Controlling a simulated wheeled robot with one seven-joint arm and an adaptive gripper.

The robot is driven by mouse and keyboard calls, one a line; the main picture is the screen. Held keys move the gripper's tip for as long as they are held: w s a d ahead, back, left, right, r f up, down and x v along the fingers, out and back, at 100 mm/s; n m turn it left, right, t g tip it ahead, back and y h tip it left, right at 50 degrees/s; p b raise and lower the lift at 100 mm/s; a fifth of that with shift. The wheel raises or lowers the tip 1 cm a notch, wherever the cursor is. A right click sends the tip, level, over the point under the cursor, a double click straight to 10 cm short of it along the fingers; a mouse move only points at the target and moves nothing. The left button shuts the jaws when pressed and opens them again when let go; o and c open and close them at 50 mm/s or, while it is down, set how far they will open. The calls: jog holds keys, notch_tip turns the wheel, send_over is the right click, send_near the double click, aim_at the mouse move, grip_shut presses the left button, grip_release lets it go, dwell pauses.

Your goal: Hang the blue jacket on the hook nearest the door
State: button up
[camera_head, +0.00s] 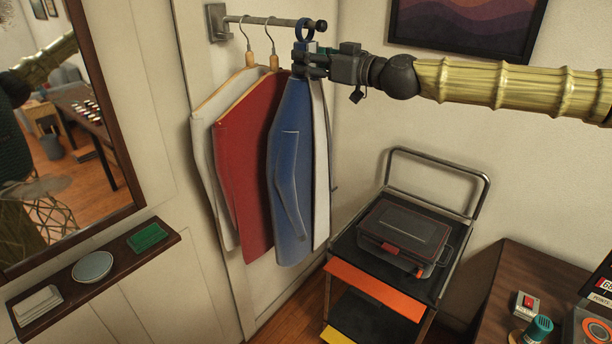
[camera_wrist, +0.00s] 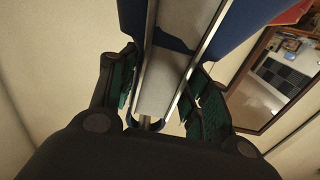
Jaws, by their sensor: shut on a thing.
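The blue jacket (camera_head: 290,180) hangs upright below my gripper (camera_head: 308,62), to the right of a red garment. A pale strip (camera_head: 321,160) runs along its right side; I cannot tell whether it belongs to the jacket. My gripper is shut at the jacket's top. A blue ring (camera_head: 305,31) stands above the fingers and overlaps the rail near its knobbed end; I cannot tell whether it encircles the rail. In the wrist view my green-padded fingers (camera_wrist: 165,92) flank the pale strip, with the blue jacket (camera_wrist: 240,25) beyond. No separate hooks show.
The metal rail (camera_head: 265,20) holds the red garment (camera_head: 247,165) and a white garment (camera_head: 207,160) on hangers. A mirror (camera_head: 75,120) and small shelf (camera_head: 60,291) are at left. A cart (camera_head: 440,290) with a dark case (camera_head: 403,233) stands below right.

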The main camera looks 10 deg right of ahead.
jog(key=shift+r, duration=0.8)
jog(key=p+v, duration=0.4)
jog(key=v, duration=0.7)
dwell(2.3)
